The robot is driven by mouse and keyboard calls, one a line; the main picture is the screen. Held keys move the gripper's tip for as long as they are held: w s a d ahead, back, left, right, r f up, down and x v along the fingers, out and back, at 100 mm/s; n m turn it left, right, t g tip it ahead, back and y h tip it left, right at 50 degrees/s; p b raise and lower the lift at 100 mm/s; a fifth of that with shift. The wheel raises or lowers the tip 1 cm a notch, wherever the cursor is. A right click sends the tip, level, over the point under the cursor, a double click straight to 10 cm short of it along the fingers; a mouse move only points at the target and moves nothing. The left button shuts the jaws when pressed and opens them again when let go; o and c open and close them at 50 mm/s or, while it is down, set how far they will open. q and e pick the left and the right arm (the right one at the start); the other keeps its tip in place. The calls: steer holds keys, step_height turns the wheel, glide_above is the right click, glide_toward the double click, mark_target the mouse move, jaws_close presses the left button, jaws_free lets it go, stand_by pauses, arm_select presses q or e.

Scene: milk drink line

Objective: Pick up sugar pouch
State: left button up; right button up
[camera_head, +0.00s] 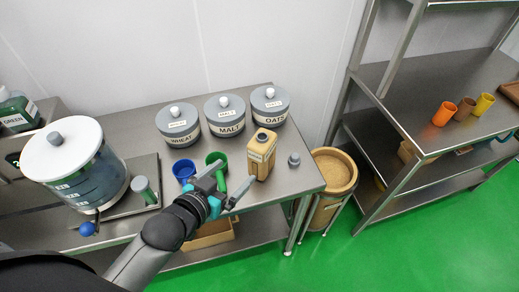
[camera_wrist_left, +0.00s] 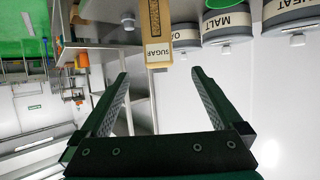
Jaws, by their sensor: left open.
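The sugar pouch (camera_head: 261,158) is a tan, box-like pack with a dark round cap, standing upright near the right end of the steel table (camera_head: 285,190). In the left wrist view the pouch (camera_wrist_left: 155,22), with its SUGAR label, shows upside down at the top, beyond the fingertips. My left gripper (camera_head: 229,186) is open and empty, to the left of and nearer than the pouch, with a gap between them. In the left wrist view the two fingers (camera_wrist_left: 160,76) are spread apart, roughly in line with the pouch. My right gripper is not in view.
Grey WHEAT (camera_head: 178,125), MALT (camera_head: 225,117) and OATS (camera_head: 269,106) canisters stand behind. A blue cup (camera_head: 183,170) and green cup (camera_head: 216,160) stand close to my left gripper. A small grey object (camera_head: 294,159) lies right of the pouch. A large dispenser (camera_head: 75,165) stands left.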

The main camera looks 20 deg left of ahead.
mark_target(253, 148)
arm_select(q)
steer(key=shift+t, duration=0.4)
steer(key=x, duration=0.3)
steer(key=r+x, duration=0.1)
steer(key=x, duration=0.2)
steer(key=b+x, duration=0.1)
steer(key=x, duration=0.3)
steer(key=shift+w+r, duration=0.3)
steer(key=shift+d+f+b+x, duration=0.1)
steer(key=shift+b+x, duration=0.05)
steer(key=shift+x, duration=1.15)
steer(key=shift+d+f+b+x, duration=0.1)
steer(key=shift+b+x, duration=0.05)
steer(key=shift+x, duration=1.2)
steer(key=shift+s, duration=0.15)
jaws_close()
steer(key=shift+r, duration=0.2)
